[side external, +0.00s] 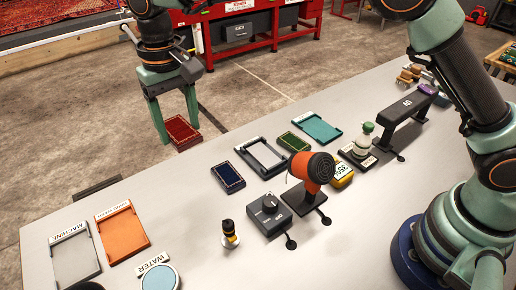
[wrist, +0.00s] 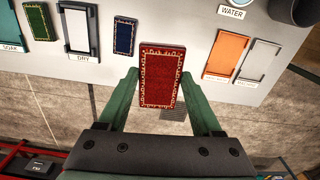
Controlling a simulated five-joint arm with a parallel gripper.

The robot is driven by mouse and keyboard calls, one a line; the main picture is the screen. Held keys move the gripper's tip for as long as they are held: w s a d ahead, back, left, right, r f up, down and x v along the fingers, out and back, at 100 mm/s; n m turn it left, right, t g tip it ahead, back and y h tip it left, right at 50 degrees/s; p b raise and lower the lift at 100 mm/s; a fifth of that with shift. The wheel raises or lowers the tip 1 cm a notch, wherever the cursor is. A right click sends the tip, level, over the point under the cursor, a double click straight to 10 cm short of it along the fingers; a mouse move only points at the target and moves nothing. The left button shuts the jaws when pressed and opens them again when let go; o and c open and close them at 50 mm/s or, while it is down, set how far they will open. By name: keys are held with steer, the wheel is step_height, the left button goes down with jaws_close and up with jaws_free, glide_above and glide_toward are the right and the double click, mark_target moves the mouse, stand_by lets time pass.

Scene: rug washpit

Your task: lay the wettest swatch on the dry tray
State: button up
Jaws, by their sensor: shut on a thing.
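My gripper (side external: 179,122) is shut on a red swatch (side external: 182,133) with a pale patterned border. It holds the swatch in the air beyond the table's far edge. The wrist view shows the red swatch (wrist: 161,78) face-on between the two green fingers. The dry tray (side external: 262,156), labelled DRY in the wrist view (wrist: 78,32), is a dark frame with a pale floor and looks empty. A navy swatch (side external: 228,177) lies left of it and a green swatch (side external: 293,142) to its right, on the table. How wet each swatch is cannot be told.
An orange tray (side external: 122,230), a grey tray (side external: 74,257) labelled MACHINE and a round water dish (side external: 160,278) stand at left. A teal tray (side external: 318,128) lies right of the green swatch. An orange blower (side external: 311,168) and a dark dial box (side external: 269,212) stand nearer the front.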

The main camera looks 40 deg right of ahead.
steer(key=shift+d+r, duration=0.1)
steer(key=shift+r, duration=0.35)
steer(key=shift+w+d, duration=0.15)
steer(key=shift+d, duration=0.15)
steer(key=w+d+f, duration=0.2)
steer(key=d+f, duration=0.3)
steer(key=d, duration=0.5)
steer(key=m, duration=0.1)
glide_toward(265, 156)
steer(key=shift+f, duration=2.7)
steer(key=shift+f, duration=0.5)
steer(key=o, duration=1.4)
